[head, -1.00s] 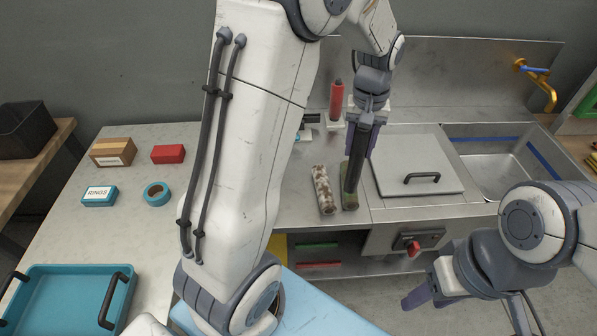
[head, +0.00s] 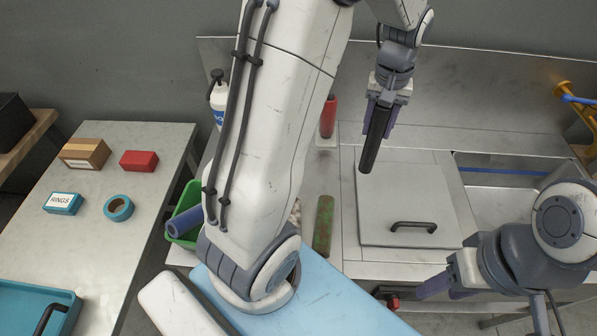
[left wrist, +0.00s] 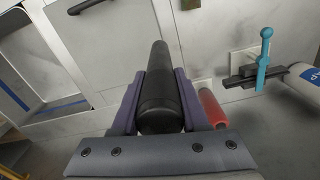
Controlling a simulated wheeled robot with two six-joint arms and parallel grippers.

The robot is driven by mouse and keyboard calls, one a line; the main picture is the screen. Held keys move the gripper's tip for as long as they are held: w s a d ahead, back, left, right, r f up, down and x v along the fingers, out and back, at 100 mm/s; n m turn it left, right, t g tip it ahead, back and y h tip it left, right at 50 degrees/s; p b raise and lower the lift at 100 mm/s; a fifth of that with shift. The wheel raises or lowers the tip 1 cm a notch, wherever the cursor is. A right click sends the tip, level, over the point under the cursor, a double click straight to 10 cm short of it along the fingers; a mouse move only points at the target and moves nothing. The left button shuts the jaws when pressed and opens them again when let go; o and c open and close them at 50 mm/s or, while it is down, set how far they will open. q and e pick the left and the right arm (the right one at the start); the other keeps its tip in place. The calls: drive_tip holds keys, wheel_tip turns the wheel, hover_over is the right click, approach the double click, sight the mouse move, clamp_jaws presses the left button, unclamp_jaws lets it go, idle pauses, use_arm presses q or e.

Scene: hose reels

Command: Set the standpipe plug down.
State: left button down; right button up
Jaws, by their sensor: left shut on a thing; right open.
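My left gripper (head: 380,118) is shut on a long black cylinder, which I take to be the standpipe plug (head: 374,145). It hangs down, slightly tilted, in front of the grey lid on the steel counter, seemingly clear of it. In the left wrist view the plug (left wrist: 157,85) sits between the two purple fingers (left wrist: 158,105) and points away from me. My right gripper (head: 438,290) is open and empty at the lower right, in front of the counter. A green mottled cylinder (head: 323,225) lies on the counter, apart from the plug.
The grey lid (head: 400,195) has a black handle. A red cylinder (head: 328,118) stands behind. A white bottle (head: 218,98) and green bin (head: 183,215) are left of my arm. Boxes cover part of the left table (head: 120,235).

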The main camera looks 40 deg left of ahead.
use_arm(q)
drive_tip(key=s+a+f+p, duration=0.2)
drive_tip(key=s+a+f, duration=0.4)
drive_tip(key=a+f, duration=0.2)
drive_tip(key=shift+f+p, duration=0.3)
drive_tip(key=shift+f, duration=0.65)
drive_tip(key=shift+w+a, duration=0.1)
drive_tip(key=shift+f, duration=0.15)
drive_tip(key=shift+c, duration=2.1)
unclamp_jaws()
